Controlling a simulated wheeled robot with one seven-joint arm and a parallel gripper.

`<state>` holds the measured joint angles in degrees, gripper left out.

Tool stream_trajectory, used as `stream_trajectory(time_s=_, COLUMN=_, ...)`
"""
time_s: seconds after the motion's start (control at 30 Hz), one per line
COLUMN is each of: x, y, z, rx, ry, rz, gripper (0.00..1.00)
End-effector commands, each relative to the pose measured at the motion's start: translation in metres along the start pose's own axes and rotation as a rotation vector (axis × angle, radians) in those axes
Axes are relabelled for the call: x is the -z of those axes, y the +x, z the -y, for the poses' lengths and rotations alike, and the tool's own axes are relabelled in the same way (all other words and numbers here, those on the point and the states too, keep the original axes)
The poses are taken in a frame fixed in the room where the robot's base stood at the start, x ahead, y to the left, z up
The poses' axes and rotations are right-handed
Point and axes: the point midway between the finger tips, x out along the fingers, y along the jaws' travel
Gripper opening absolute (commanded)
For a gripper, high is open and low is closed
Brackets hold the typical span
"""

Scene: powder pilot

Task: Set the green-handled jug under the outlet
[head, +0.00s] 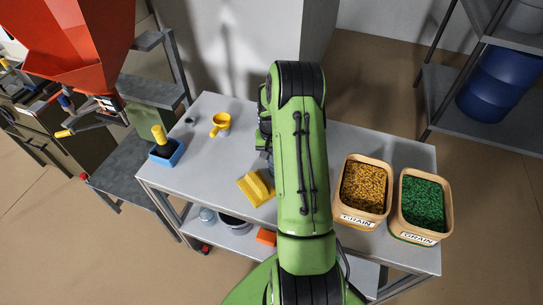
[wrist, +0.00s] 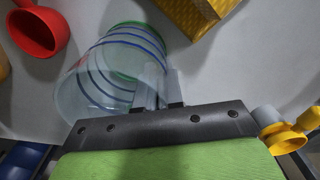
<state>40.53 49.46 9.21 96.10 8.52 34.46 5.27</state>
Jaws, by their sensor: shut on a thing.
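A clear jug (wrist: 95,85) with dark blue bands and a green ring at one end shows in the wrist view. It looks tilted in that view. My gripper (wrist: 163,78) is shut at the jug's right side, its fingers close together there. The handle is not clearly visible, so I cannot tell its colour. In the head view my green arm hides the gripper and most or all of the jug. The red hopper (head: 72,40) stands at the far left; its outlet area (head: 104,103) is above a grey shelf (head: 128,165).
The grey table (head: 190,180) carries a blue box with a yellow handle (head: 166,152), a yellow cup (head: 220,124), a yellow block (head: 256,188) and two grain bins (head: 345,215) (head: 447,213). A red cup (wrist: 38,32) shows in the wrist view. Shelves (head: 470,105) stand at right.

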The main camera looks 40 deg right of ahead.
Motion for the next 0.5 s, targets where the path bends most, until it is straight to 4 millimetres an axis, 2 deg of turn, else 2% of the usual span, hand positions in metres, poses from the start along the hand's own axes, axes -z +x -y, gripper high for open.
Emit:
stream_trajectory(time_s=0.03, x=0.0000, y=0.0035, z=0.0001, rx=0.000, ry=0.000, rz=0.000, gripper=0.00)
stream_trajectory(time_s=0.07, x=-0.0001, y=0.0026, z=0.0001, rx=0.000, ry=0.000, rz=0.000, gripper=0.11)
stream_trajectory(time_s=0.2, x=-0.0001, y=0.0019, z=0.0002, rx=0.000, ry=0.000, rz=0.000, gripper=0.32)
stream_trajectory(time_s=0.5, x=-0.0001, y=-0.0010, z=0.0002, rx=0.000, ry=0.000, rz=0.000, gripper=0.32)
